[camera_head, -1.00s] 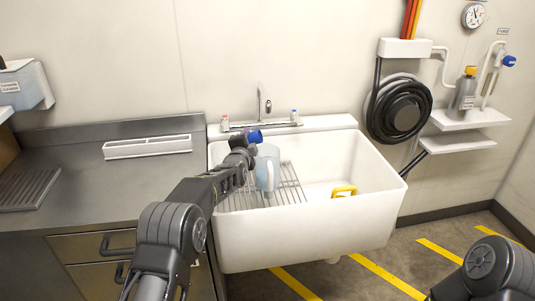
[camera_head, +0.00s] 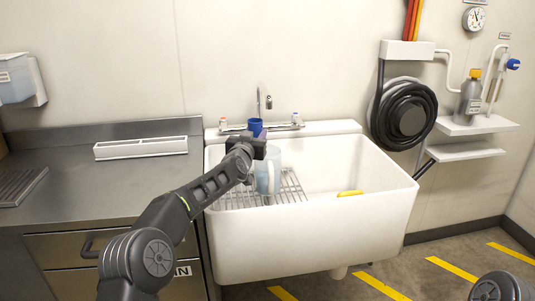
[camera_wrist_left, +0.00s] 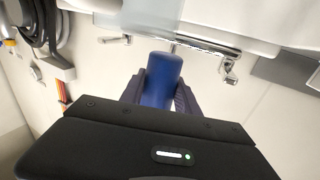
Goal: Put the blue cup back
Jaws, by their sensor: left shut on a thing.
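The blue cup (camera_head: 255,126) is in my left gripper (camera_head: 259,141), over the sink's left part, near the tap. In the left wrist view, the cup (camera_wrist_left: 163,80) sits between the two dark fingers of the left gripper (camera_wrist_left: 160,92), which are shut on it. In the head view the gripper hides the cup's lower part. The cup appears roughly upright there. My right gripper is outside the frames; only part of my right arm shows at the lower right.
A translucent jug (camera_head: 268,175) stands on the wire rack (camera_head: 291,188) in the white sink (camera_head: 310,232), just below the gripper. A yellow object (camera_head: 350,193) lies in the sink's right part. A white tray (camera_head: 140,148) sits on the steel counter (camera_head: 80,190). The tap (camera_head: 262,103) is behind.

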